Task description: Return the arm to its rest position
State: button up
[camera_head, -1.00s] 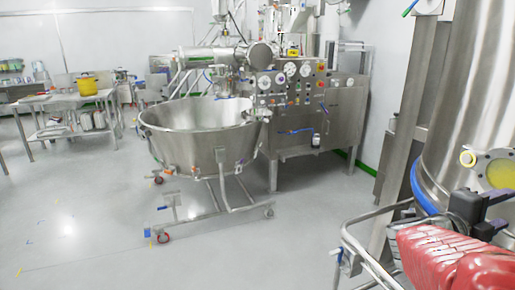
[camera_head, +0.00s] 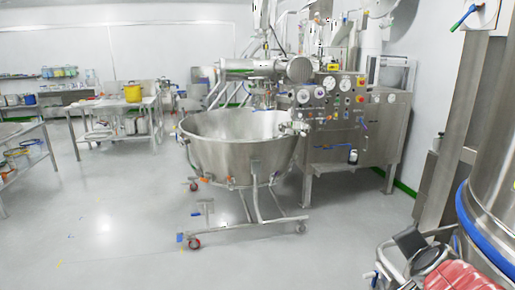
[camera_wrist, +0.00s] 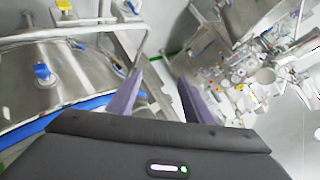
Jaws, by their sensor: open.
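My gripper (camera_wrist: 160,78) shows in the wrist view with its two purple fingers apart and nothing between them. Beyond the fingers are a metal frame and pale floor. In the head view, a dark part and a red ribbed part sit at the lower right corner, beside the large steel vessel (camera_head: 494,195). The fingers cannot be made out clearly there. The vessel's shiny lid (camera_wrist: 75,75), with blue and yellow fittings, fills the left of the wrist view.
A wheeled steel bowl (camera_head: 240,150) stands mid-floor before a control cabinet (camera_head: 355,125) with gauges. A steel post (camera_head: 462,125) rises close by at the right. Tables stand at the left, one bearing a yellow pot (camera_head: 133,93). The floor (camera_head: 100,235) at front left is clear.

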jog(key=s+a+f+n+g+y, duration=0.2)
jog(key=s+a+n, duration=0.5)
jog(key=a, duration=0.5)
jog(key=s+a+f+n+g+y, duration=0.1)
jog(key=s+a+n+g+y, duration=0.1)
jog(key=s+a+n, duration=0.5)
jog(key=a+n+y, duration=0.1)
jog(key=a, duration=0.4)
jog(key=shift+s+f+g+y, duration=0.3)
jog(key=shift+s+f+g, duration=0.05)
jog(key=shift+g, duration=0.05)
jog(key=shift+d, duration=0.15)
